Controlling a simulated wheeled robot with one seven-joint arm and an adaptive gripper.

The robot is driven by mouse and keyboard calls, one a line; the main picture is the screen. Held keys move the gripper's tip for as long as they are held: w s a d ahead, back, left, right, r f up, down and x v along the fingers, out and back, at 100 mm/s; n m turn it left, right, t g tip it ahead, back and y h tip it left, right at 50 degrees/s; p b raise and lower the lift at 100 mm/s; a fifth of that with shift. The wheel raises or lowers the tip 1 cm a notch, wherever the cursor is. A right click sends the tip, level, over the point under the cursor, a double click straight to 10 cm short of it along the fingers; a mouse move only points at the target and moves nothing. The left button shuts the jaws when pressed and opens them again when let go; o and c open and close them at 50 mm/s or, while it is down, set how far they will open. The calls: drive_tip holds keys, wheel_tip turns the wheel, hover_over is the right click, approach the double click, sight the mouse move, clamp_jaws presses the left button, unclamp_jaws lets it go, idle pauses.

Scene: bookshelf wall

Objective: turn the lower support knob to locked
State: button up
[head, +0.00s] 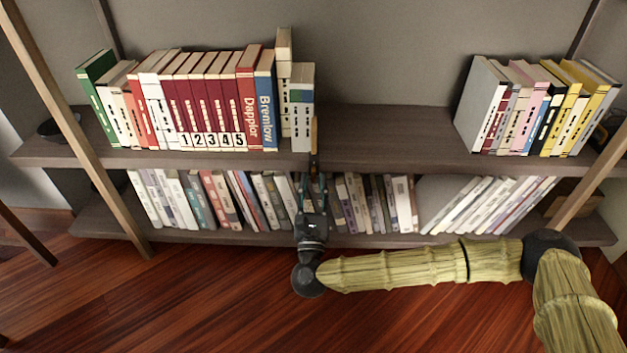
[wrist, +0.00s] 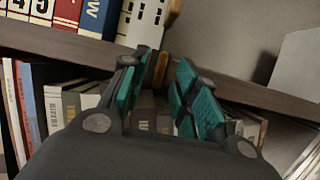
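A small support piece stands at the front edge of the upper shelf board, with a light wooden upright part (head: 314,133) above a dark lower part (head: 314,160). In the wrist view, a brown-yellow piece with dark sides, likely the lower knob (wrist: 157,70), shows between the fingertips, below the wooden part (wrist: 174,10). My gripper (head: 313,187) points up at it from below the board. Its teal-padded fingers (wrist: 160,90) are apart, with a gap around the piece. I cannot tell whether they touch it, nor read the knob's turn position.
The upper shelf (head: 385,150) holds books at left and right, with a clear stretch between. A white-grey book or box (head: 301,110) stands just left of the support. The lower shelf (head: 270,238) is packed with books close behind my gripper. Slanted wooden posts frame both sides.

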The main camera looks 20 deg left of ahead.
drive_tip(key=v, duration=1)
